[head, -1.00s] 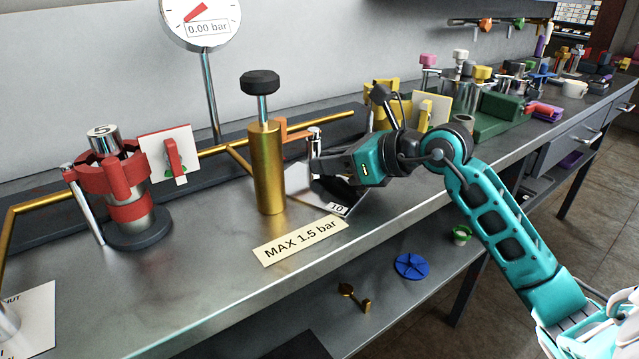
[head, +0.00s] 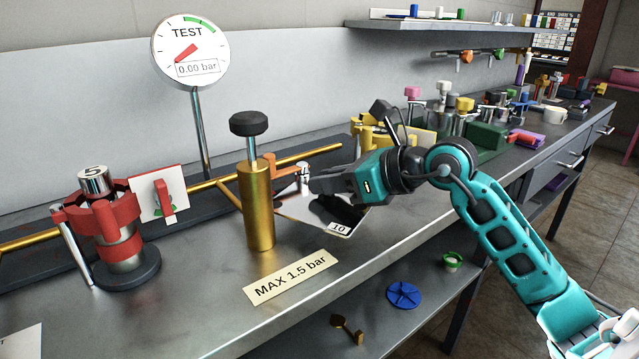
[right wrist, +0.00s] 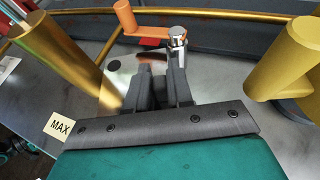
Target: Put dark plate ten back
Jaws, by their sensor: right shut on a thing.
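Plate ten (head: 312,212) is a shiny flat plate with a dark patch and a "10" label at its near edge. It is just right of the brass cylinder, a little above the bench. In the right wrist view, part of the plate (right wrist: 118,72) shows left of the fingers (right wrist: 160,75); the exact grip point is hidden. A chrome post (right wrist: 177,40) with an orange arm (right wrist: 143,31) stands just beyond the fingertips. My left gripper is not in view.
The brass cylinder (head: 257,205) with a black knob stands close left of the plate. A red holder (head: 118,235) marked 5 is farther left. Yellow parts (head: 372,136) stand behind my arm. The bench front around the MAX 1.5 bar sign (head: 290,277) is clear.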

